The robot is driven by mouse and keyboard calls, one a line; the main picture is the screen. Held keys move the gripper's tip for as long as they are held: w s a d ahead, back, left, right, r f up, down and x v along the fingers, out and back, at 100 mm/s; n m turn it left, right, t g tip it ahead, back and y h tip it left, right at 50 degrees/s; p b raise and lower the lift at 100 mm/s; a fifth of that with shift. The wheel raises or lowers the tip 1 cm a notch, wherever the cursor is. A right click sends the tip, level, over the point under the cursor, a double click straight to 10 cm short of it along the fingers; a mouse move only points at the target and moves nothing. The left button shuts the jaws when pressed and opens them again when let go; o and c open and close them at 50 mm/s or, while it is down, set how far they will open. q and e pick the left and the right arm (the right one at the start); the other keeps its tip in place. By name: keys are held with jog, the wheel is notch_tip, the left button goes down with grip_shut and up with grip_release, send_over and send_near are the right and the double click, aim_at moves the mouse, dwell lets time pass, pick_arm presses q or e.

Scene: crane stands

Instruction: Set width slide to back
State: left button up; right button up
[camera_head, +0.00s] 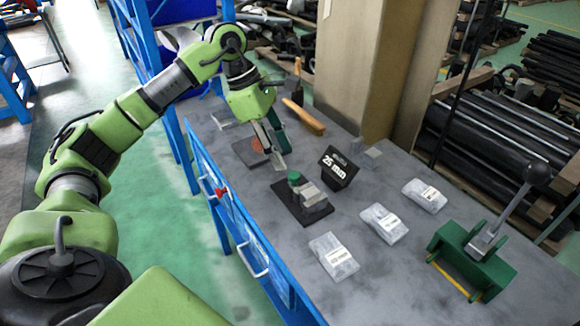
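A small fixture on a black base plate (287,210) stands mid-bench, with a green round knob (294,177) and a grey metal block (313,195). It may be the width slide, but I cannot tell for sure. A black sign reading "25 mm" (337,168) stands just behind it to the right. My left gripper (278,160) points down over the bench, behind and left of the fixture, beside a dark plate with a reddish-brown round piece (258,145). The fingers are seen edge-on; whether they are open or touch anything is unclear. My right gripper is not in view.
Several clear packets (334,256) lie on the grey bench. A green lever press (472,262) stands at the right. A wooden-handled tool (303,117) lies behind my gripper. A beige pillar (350,65) rises at the back edge. A blue drawer front (235,218) borders the left.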

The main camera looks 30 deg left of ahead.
aim_at(291, 172)
pick_arm(q)
jog(key=x, duration=0.5)
jog(key=shift+d+f, duration=0.2)
jog(key=shift+f, duration=0.1)
grip_shut()
jog(key=shift+w+a+r, duration=0.1)
jog(key=shift+w+a, duration=0.15)
jog(key=shift+a, duration=0.25)
jog(key=a, duration=0.1)
jog(key=w+a, duration=0.1)
jog(key=a, duration=0.1)
jog(key=shift+w, duration=0.15)
jog(key=shift+d, duration=0.15)
grip_release()
